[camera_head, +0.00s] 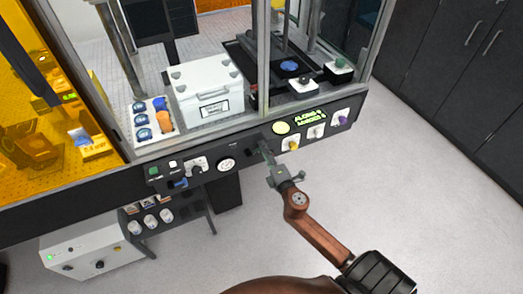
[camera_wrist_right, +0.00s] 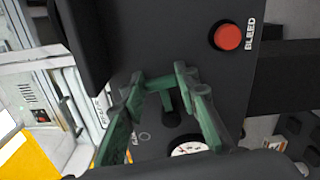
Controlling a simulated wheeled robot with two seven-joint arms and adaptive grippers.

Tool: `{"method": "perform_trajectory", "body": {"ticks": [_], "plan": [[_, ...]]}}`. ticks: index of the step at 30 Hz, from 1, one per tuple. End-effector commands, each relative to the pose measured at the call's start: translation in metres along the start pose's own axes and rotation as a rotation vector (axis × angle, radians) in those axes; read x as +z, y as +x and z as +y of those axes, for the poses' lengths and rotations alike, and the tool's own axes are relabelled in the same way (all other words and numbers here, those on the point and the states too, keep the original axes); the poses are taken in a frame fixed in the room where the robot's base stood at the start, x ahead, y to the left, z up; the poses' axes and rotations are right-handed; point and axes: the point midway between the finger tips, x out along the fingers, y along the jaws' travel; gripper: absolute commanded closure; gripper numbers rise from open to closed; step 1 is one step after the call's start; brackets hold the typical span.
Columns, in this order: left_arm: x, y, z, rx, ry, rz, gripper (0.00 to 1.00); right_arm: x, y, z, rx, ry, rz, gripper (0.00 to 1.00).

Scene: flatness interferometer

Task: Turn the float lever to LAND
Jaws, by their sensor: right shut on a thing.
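The float lever sits on the dark front panel (camera_head: 205,172), right of the round white gauge (camera_head: 226,164); its label cannot be read. My right gripper (camera_head: 266,153) reaches the panel there from the lower right, and its fingers largely hide the lever in the head view. In the right wrist view the green fingers of my right gripper (camera_wrist_right: 160,88) are around the lever (camera_wrist_right: 170,100), shut on it. Whether it points to LAND cannot be told. My left gripper is not in view.
A red BLEED button (camera_wrist_right: 228,37) is close to the fingers. A blue lever (camera_head: 180,183) sits left of the gauge, and knobs and a lit green display (camera_head: 308,117) sit to the right. A white case (camera_head: 208,88) stands behind the panel. The floor at right is clear.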

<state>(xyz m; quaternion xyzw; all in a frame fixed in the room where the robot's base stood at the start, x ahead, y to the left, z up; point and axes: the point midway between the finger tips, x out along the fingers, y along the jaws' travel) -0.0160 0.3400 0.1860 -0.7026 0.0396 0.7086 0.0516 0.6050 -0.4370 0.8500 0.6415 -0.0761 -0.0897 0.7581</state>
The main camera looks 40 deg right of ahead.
Motion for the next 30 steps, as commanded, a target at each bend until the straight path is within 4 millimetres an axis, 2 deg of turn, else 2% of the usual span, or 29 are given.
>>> {"method": "perform_trajectory", "body": {"ticks": [10, 27, 28, 30], "plan": [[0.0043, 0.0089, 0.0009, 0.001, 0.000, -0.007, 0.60, 0.0002, 0.0001, -0.0103, -0.002, 0.153, -0.003, 0.96], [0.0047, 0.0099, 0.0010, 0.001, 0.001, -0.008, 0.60, -0.0004, 0.0001, -0.0118, -0.002, 0.183, -0.002, 0.96], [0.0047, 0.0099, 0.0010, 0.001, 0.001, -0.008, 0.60, -0.0005, 0.0001, -0.0119, -0.002, 0.183, -0.002, 0.71], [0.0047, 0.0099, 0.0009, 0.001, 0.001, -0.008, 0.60, -0.0006, 0.0001, -0.0119, -0.002, 0.183, -0.002, 0.66]]}}
